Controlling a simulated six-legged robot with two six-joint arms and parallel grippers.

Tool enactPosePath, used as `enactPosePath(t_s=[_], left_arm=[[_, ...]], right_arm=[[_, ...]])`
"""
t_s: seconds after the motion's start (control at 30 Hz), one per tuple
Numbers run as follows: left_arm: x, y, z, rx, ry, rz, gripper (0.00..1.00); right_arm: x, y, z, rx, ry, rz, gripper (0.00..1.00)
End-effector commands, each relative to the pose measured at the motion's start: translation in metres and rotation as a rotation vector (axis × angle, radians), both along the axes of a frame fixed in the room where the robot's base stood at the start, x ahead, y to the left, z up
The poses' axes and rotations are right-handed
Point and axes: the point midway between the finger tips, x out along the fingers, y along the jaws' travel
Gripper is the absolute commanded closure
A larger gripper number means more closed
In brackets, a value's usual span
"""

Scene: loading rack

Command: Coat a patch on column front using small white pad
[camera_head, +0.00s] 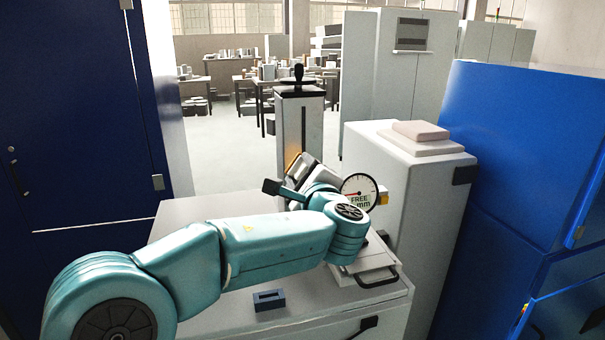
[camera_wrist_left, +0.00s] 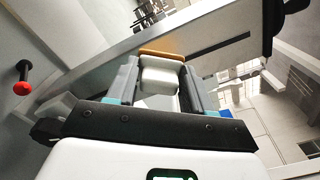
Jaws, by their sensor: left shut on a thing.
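The column (camera_head: 311,125) is a tall grey-white post with a dark slot and a black knob on top, standing behind the bench. In the left wrist view the column (camera_wrist_left: 205,48) runs diagonally across the top. My left gripper (camera_head: 299,168) is at the column's lower front, partly hidden by its own wrist. It is shut on the small white pad (camera_wrist_left: 160,78), which sits between the fingers. An orange-brown strip (camera_wrist_left: 162,54) shows just beyond the pad, against the column; I cannot tell whether pad and column touch. My right gripper is not in view.
A round dial gauge (camera_head: 359,189) stands right of my wrist. A dark blue slotted block (camera_head: 269,299) lies on the grey bench (camera_head: 190,222). A white cabinet (camera_head: 424,190) with a pinkish block (camera_head: 421,131) on top and a blue cabinet (camera_head: 520,150) bound the right side.

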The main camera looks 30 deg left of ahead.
Motion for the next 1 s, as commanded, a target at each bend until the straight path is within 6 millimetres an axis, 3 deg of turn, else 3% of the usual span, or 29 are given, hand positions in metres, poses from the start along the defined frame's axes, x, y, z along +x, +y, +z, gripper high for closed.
enactPosePath(t_s=[1.0], left_arm=[[0.010,0.012,0.000,0.000,0.000,0.001,0.73]], right_arm=[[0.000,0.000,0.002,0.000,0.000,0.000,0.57]])
